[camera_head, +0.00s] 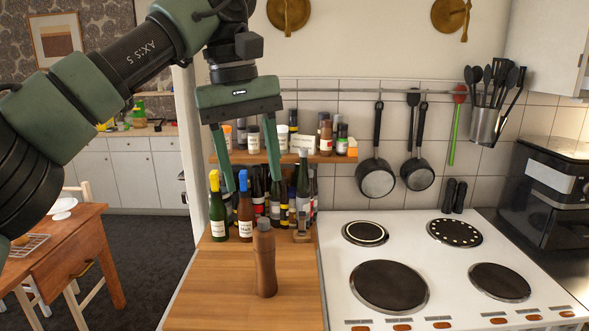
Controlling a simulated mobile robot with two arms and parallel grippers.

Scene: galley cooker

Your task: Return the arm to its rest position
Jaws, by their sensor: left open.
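My left arm comes in from the left, and its gripper (253,186) hangs pointing down above the wooden counter. Its two green fingers are wide apart with nothing held between them. Bottles on the counter show behind and between the fingers. A brown wooden pepper mill (265,262) stands upright on the counter, a little below the fingertips and apart from them. My right gripper is not in view.
The wooden counter (205,296) holds several bottles, including one with a blue cap (245,212). A spice shelf (236,157) is behind the gripper. The white cooker (448,278) stands right, its plates bare. Pans (376,178) hang from a rail. The counter's front left is clear.

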